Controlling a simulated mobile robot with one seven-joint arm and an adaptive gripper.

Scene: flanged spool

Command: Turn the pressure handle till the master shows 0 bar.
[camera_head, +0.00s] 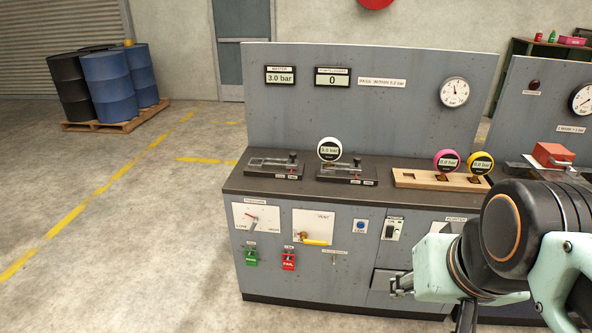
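The master display (280,76) on the upright back panel reads 3.0 bar.
Right of the handle is a vent plate with a yellow lever (316,242). A round gauge reading 3.0 bar (329,149) stands on a bench fixture. Pink (446,161) and yellow (480,163) gauges sit in a wooden rack.

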